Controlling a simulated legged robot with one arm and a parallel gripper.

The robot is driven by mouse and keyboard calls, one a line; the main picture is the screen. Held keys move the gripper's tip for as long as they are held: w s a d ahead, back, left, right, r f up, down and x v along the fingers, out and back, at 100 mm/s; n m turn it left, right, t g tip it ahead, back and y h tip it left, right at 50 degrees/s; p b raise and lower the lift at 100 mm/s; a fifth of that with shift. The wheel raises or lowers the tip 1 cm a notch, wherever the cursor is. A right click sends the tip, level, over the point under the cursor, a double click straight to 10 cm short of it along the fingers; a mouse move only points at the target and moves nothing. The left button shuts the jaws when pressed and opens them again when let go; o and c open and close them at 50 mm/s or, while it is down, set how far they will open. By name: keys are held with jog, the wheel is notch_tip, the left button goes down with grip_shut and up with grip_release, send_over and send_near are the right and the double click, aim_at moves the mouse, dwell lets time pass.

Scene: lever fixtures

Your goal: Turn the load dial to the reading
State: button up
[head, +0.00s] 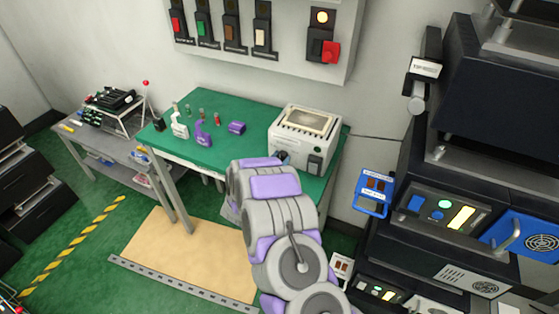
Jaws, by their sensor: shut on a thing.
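A cream instrument box (302,130) stands on the right end of the green table (205,100). It has a framed panel on its sloped top. A dark round part, which looks like the load dial (282,157), shows low at the left of its front face. My grey and purple arm reaches up to this face, and my gripper (272,164) is at the dial, shut on it. The fingers are mostly hidden behind my own wrist. The dial's marks and reading are too small and covered to read.
A dark switch (315,164) sits right of the dial on the same face. Small bottles and a purple clamp (203,135) stand left on the table. A wall panel (260,30) with switches hangs above. Dark machines (470,170) stand close on the right.

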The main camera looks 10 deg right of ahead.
jog(key=shift+a, duration=0.1)
jog(key=o, duration=1)
jog(key=shift+o, duration=0.2)
jog(key=p+v, duration=0.2)
jog(key=v, duration=1.5)
jog(key=shift+a, duration=0.15)
